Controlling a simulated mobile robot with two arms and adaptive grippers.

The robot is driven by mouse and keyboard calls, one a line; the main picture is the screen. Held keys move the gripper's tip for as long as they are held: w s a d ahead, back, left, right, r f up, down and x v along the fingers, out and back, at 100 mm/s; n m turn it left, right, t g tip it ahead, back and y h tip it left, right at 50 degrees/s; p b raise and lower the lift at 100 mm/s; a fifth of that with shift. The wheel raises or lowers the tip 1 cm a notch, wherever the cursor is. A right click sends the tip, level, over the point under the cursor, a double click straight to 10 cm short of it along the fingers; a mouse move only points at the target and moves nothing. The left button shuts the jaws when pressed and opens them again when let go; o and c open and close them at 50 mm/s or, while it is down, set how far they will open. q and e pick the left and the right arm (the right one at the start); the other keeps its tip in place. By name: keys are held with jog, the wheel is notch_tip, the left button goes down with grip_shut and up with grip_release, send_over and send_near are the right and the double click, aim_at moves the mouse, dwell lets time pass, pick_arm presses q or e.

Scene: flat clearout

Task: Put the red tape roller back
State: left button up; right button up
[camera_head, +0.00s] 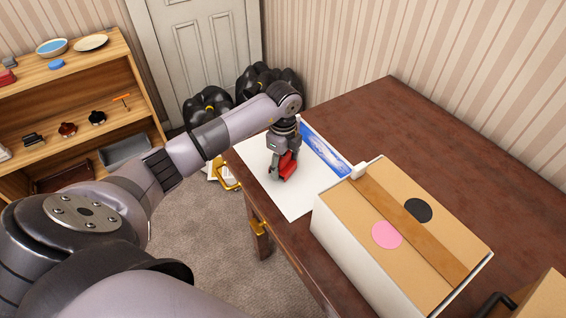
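A red object (288,166), which looks like the red tape roller, is at the fingertips of my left gripper (282,170). The gripper points down over a white sheet (293,202) with a blue picture along its far right side, on the brown table (370,120). The fingers appear shut on the red object and partly hide it. I cannot tell whether it touches the sheet. My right gripper is not in view.
A taped cardboard box (345,215) with pink and black dots stands on the table, right of the sheet. A wooden shelf (75,95) at the left holds bowls and small items. Black bags (208,106) lie by the door. The table's far part is clear.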

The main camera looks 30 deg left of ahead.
pick_arm(q)
jog(key=o, duration=0.4)
jog(key=shift+r, duration=0.1)
notch_tip(320, 180, up, 12)
jog(key=shift+r+b, duration=0.1)
jog(key=shift+b, duration=0.35)
dwell(0.5)
